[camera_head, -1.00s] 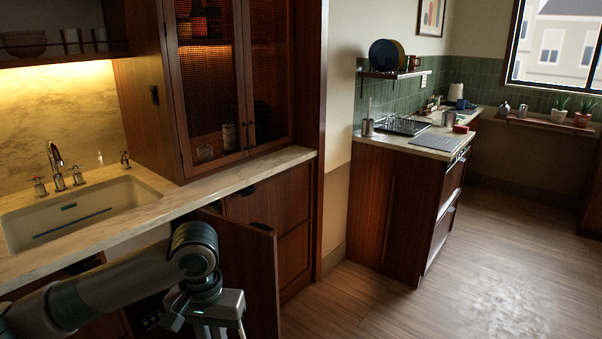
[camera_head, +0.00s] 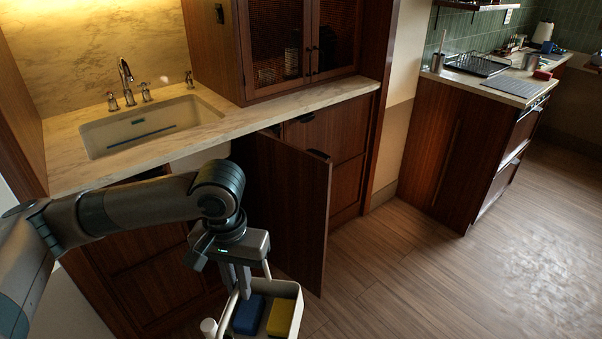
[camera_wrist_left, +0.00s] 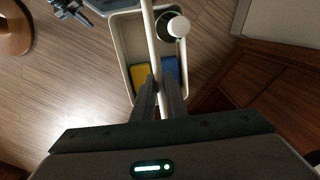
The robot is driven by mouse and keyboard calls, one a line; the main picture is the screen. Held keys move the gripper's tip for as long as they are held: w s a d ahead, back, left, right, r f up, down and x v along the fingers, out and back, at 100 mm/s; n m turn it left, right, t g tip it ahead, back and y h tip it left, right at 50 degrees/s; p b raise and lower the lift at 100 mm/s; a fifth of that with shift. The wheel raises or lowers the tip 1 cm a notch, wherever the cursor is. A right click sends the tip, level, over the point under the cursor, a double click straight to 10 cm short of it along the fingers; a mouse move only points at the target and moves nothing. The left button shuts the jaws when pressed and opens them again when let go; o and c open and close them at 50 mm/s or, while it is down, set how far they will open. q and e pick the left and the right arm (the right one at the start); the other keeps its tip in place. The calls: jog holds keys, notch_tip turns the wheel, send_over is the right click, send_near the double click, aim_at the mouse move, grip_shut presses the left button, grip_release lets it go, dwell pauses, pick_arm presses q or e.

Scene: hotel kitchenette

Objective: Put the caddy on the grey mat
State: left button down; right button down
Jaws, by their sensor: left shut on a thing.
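My left gripper (camera_head: 236,284) is shut on the upright handle of the caddy (camera_head: 299,303) and holds it in the air in front of the lower cabinets. The left wrist view shows the caddy (camera_wrist_left: 126,60) below the fingers (camera_wrist_left: 158,92). The grey mat (camera_head: 511,86) lies on the far counter at the right, well away from the caddy. A dark forked part at the top left of the wrist view looks like my right gripper (camera_wrist_left: 70,10), too small to read.
The near counter (camera_head: 250,118) has a sink. A dish rack (camera_head: 477,64) sits left of the mat, with a red item (camera_head: 542,74) beyond it. The floor at right is clear.

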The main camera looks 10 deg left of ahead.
pick_arm(q)
jog(key=s+f, duration=0.1)
jog(key=f, duration=0.3)
jog(key=s+f, duration=0.1)
jog(key=f, duration=0.4)
jog(key=s+f, duration=0.2)
jog(key=f, duration=0.3)
jog(key=shift+f, duration=0.25)
